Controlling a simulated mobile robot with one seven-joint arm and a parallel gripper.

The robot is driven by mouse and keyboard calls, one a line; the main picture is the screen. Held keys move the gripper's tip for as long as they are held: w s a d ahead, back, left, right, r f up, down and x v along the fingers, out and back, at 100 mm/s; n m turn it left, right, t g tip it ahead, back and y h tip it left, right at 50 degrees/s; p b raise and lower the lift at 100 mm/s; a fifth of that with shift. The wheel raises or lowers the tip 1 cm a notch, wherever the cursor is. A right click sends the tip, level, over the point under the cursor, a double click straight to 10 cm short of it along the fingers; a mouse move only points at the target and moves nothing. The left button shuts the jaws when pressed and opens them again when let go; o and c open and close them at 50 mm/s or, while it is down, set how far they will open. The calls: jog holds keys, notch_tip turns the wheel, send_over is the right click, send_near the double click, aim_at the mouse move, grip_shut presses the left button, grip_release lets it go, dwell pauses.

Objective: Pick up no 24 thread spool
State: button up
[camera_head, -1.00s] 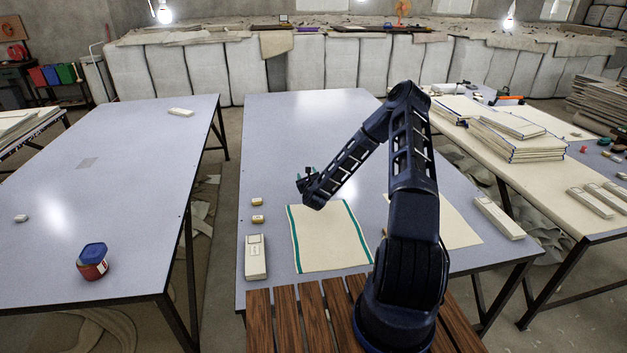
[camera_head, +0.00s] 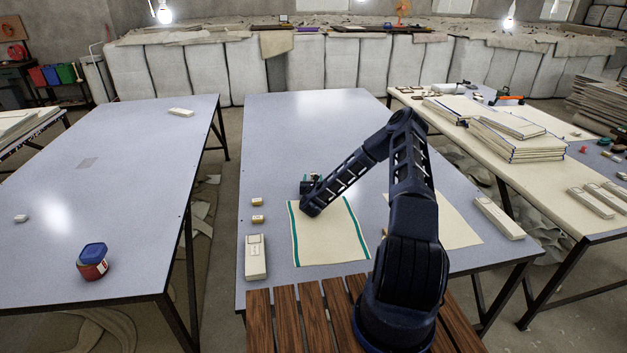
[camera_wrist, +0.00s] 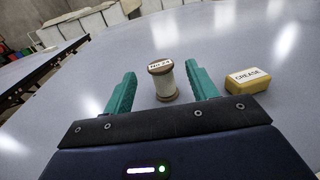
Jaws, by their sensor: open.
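The spool is just beyond or between the fingertips; I see no clear contact. In the head view my gripper (camera_head: 309,181) is low over the middle table, by the cloth's far edge. The spool cannot be made out there, likely hidden by my arm.
A yellow block labelled CREASE (camera_wrist: 252,80) lies just right of my gripper in the wrist view. A cream cloth with green stripes (camera_head: 325,235) lies on the middle table (camera_head: 300,120). Small blocks (camera_head: 257,202) and a long pale block (camera_head: 255,257) lie left. The table's far part is clear.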

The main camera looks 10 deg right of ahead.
jog(key=shift+r+x, duration=0.1)
jog(key=shift+x, duration=1.3)
jog(key=shift+r+x, duration=0.15)
jog(key=shift+x, duration=1.25)
jog(key=shift+d, duration=0.1)
jog(key=shift+c, duration=0.2)
jog(key=c, duration=1)
